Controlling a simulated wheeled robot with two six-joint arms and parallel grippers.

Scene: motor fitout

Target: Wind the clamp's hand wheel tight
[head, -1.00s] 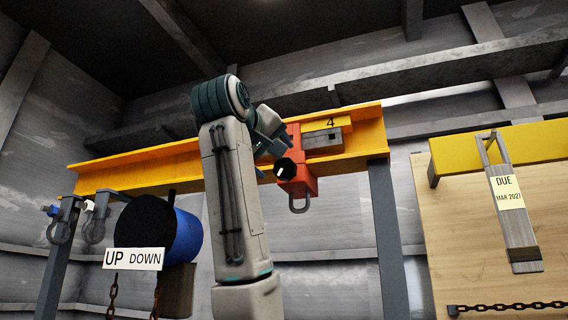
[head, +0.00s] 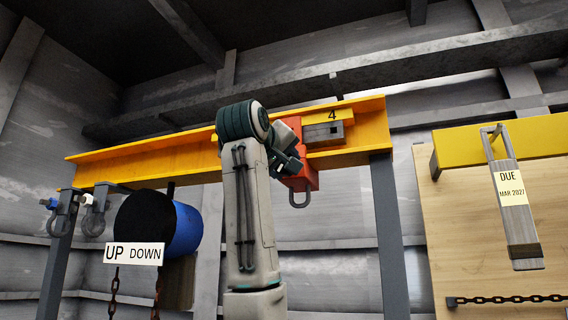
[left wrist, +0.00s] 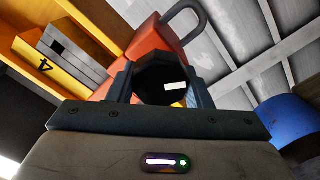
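The red beam clamp (head: 298,180) hangs on the yellow beam, with a grey loop below it. In the left wrist view the clamp (left wrist: 148,48) fills the upper middle. Its black hand wheel (left wrist: 160,80), with a white mark, lies between the fingers of my left gripper (left wrist: 162,88). No clear gap shows on either side, but I cannot tell whether the fingers press on the wheel. In the head view my left gripper (head: 286,160) is at the clamp's left side and covers most of the wheel. My right gripper is not in view.
The yellow beam (head: 130,158), marked 4 near the clamp, rests on grey posts. A blue drum (head: 187,230) with an UP DOWN sign (head: 134,254) hangs at left beside shackles (head: 62,215).

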